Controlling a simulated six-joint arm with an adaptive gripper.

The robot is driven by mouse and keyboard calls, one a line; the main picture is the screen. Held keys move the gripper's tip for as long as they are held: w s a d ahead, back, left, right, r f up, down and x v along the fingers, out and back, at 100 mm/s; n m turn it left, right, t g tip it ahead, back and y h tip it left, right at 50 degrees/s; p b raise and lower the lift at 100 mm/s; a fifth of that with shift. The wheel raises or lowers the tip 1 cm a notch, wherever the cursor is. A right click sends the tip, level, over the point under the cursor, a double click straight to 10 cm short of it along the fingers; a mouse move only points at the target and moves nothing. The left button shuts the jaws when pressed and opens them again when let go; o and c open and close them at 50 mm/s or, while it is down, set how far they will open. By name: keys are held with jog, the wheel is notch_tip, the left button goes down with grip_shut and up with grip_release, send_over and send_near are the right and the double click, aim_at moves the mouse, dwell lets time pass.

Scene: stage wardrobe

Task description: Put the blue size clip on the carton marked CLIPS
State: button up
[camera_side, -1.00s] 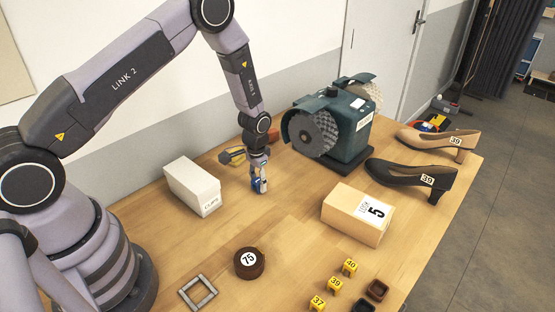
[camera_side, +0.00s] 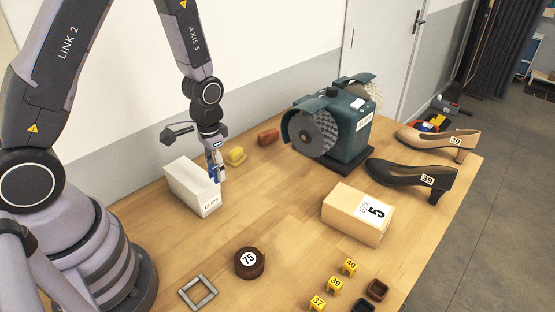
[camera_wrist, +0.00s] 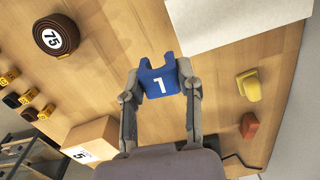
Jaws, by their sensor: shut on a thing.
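My gripper (camera_side: 215,165) is shut on the blue size clip (camera_wrist: 159,80), which bears a white "1" in the wrist view. The clip also shows in the side view (camera_side: 214,173), partly covered by the fingers, beside the right end of the white carton marked CLIPS (camera_side: 188,184). In the wrist view the carton's white top (camera_wrist: 235,18) lies up and to the right of the clip, with a gap between them in the picture. I cannot tell the clip's exact height against the carton top.
A bench grinder (camera_side: 345,128), a box marked 5 (camera_side: 345,208) and two shoes (camera_side: 412,178) stand to the right. A yellow object (camera_side: 236,156) and a red block (camera_side: 268,137) lie behind. A round roll marked 75 (camera_side: 249,262), a metal frame (camera_side: 198,293) and yellow clips (camera_side: 334,285) are in front.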

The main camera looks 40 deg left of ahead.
notch_tip(320, 180, up, 4)
jog(key=n, duration=0.1)
send_over(190, 174)
notch_tip(190, 174, down, 3)
jog(key=shift+f, duration=2.15)
jog(key=o, duration=0.7)
jog(key=shift+f, duration=0.1)
